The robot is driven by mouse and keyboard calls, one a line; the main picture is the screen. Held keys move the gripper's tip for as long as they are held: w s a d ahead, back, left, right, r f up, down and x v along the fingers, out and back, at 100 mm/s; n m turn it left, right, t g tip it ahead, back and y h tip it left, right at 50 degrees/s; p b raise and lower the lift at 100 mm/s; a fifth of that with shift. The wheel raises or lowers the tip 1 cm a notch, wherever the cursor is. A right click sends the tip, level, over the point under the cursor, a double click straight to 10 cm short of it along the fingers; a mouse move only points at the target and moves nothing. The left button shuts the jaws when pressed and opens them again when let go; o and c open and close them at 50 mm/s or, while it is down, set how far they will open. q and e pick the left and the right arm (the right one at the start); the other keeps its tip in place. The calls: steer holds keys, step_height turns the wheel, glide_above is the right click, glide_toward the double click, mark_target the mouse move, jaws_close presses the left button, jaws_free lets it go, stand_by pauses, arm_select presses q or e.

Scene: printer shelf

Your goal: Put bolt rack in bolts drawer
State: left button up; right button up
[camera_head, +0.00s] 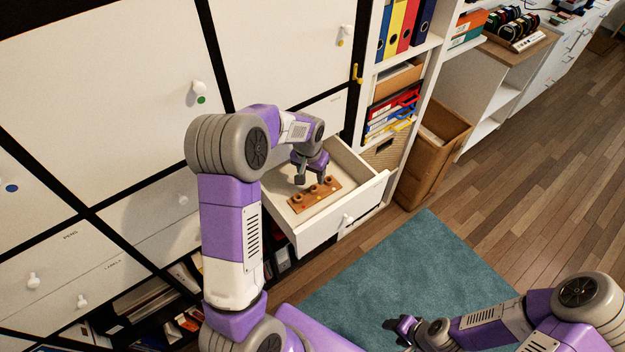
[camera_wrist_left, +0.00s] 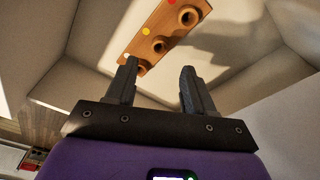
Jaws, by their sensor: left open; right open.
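The bolt rack (camera_head: 314,195) is a brown wooden strip with several round pegs and small coloured dots. It lies flat inside the open white drawer (camera_head: 318,237). In the left wrist view the rack (camera_wrist_left: 165,28) rests on the drawer floor, ahead of the fingers. My left gripper (camera_head: 311,181) is inside the drawer, above and just behind the rack; in its wrist view the open fingers (camera_wrist_left: 158,90) hold nothing. Whether a fingertip touches the rack is hard to tell. My right gripper (camera_head: 396,328) is open and empty, low over the rug.
White cabinet fronts with knobs (camera_head: 198,88) stand to the left and behind. A shelf with binders (camera_head: 408,32) and a wooden box (camera_head: 432,150) stand right of the drawer. A teal rug (camera_head: 420,265) and bare wooden floor lie in front.

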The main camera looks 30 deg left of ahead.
arm_select(q)
steer(key=shift+s+r+p, duration=0.15)
steer(key=shift+r, duration=0.9)
steer(key=shift+s+r+p, duration=0.15)
steer(key=shift+r, duration=0.85)
